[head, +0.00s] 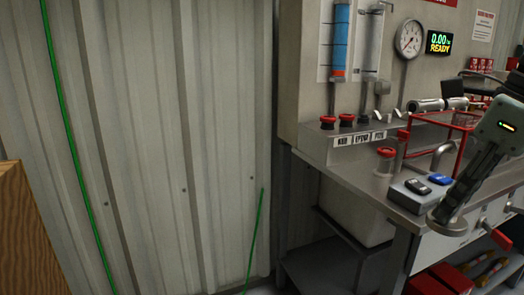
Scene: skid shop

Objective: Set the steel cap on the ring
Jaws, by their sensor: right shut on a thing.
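My right gripper (451,208) reaches in from the right edge and points down and to the left. It is shut on the steel cap (447,226), a round grey metal disc at its tip. The cap appears in front of the bench's front edge; its exact height over the bench is hard to tell. I cannot clearly pick out the ring in this view. My left gripper is out of view.
The steel bench (352,178) holds a grey box with black and blue pieces (417,187), a red-lidded jar (386,160) and a red wire frame (461,150). A gauge (409,38) and a READY display (439,43) are on the wall. A wooden panel (28,240) stands lower left.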

